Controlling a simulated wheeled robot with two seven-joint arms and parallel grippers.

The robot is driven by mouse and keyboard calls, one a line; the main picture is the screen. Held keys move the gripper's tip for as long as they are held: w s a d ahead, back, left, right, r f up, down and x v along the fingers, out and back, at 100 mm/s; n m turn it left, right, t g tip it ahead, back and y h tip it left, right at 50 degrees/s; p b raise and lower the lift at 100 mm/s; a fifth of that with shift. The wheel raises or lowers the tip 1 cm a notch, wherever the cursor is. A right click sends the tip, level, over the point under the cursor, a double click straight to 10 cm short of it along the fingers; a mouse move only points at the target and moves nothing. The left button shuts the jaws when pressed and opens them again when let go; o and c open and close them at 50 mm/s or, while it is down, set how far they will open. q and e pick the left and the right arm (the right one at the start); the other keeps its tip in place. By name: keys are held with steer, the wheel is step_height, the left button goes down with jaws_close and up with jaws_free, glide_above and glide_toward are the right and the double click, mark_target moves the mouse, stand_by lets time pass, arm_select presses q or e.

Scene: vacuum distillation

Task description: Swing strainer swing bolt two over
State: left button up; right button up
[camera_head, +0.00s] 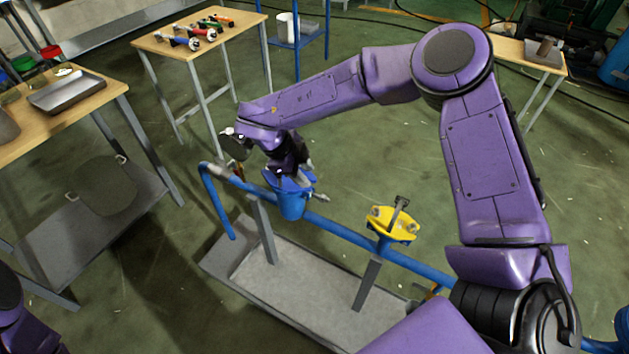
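The blue strainer body (291,203) sits in a blue pipe run above a grey stand. A small grey swing bolt (321,197) sticks out from its right side, near the rim. My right gripper (303,176) reaches down over the top of the strainer, close to its rim. The gripper and wrist hide most of the strainer's top and any other swing bolts. The finger gap is too small and dark to tell whether it is open or shut. A dark round disc (234,146) shows just left of my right wrist. My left gripper is out of view; only part of my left arm shows at bottom left.
A yellow fitting (392,224) with an upright grey bolt stands on the blue pipe (345,235) to the right. The grey base tray (300,300) lies below. Wooden tables stand at left (100,95), back (160,45) and back right (505,50). Green floor is clear between.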

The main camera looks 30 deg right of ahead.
mark_target(320, 197)
steer(key=x, duration=0.8)
steer(key=shift+s+d+f+p, duration=0.15)
steer(key=shift+s+d+p, duration=0.2)
steer(key=shift+d+p, duration=0.05)
jaws_close()
jaws_free()
steer(key=b+v, duration=0.1)
steer(key=v, duration=0.9)
steer(key=shift+a+r, duration=0.2)
steer(key=shift+r, duration=0.05)
steer(key=shift+w, duration=0.1)
